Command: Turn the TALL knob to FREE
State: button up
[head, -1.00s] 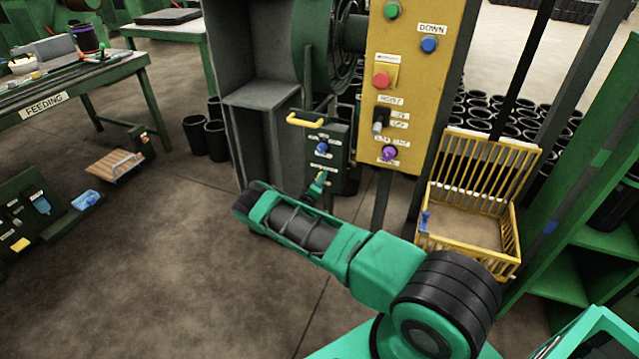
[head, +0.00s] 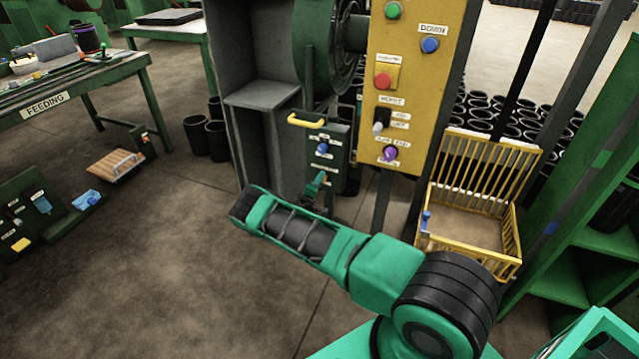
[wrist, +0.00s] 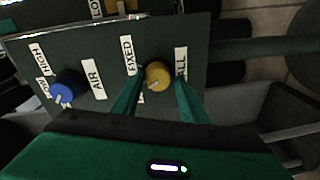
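The yellow TALL knob (wrist: 158,75) is on a dark green panel (wrist: 222,60) in the wrist view. Its label (wrist: 181,60) shows "ALL", the first letter hidden by a finger. A FIXED label (wrist: 129,55) is at its upper left; no FREE label is readable, and the left finger covers that area. A pale mark on the knob points toward lower left. My gripper (wrist: 158,84) is open, one finger on each side of the knob, with narrow gaps seeming to show. In the head view my gripper (head: 317,184) is at the panel's lower part, covering the knob.
A blue AIR knob (wrist: 66,90) with HIGH and LOW labels sits left on the panel. A yellow handle (head: 306,121) sticks out above. A yellow control box (head: 408,75) stands to the right, a yellow wire basket (head: 468,244) farther right.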

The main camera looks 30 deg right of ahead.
jog(key=shift+o, duration=0.8)
jog(key=shift+a, duration=0.1)
jog(key=shift+s, duration=0.1)
jog(key=f+v, duration=0.1)
jog(key=v, duration=0.9)
jog(key=shift+a+r, duration=0.25)
jog(key=shift+r, duration=0.15)
jog(key=shift+s+r, duration=0.1)
jog(key=shift+r, duration=0.05)
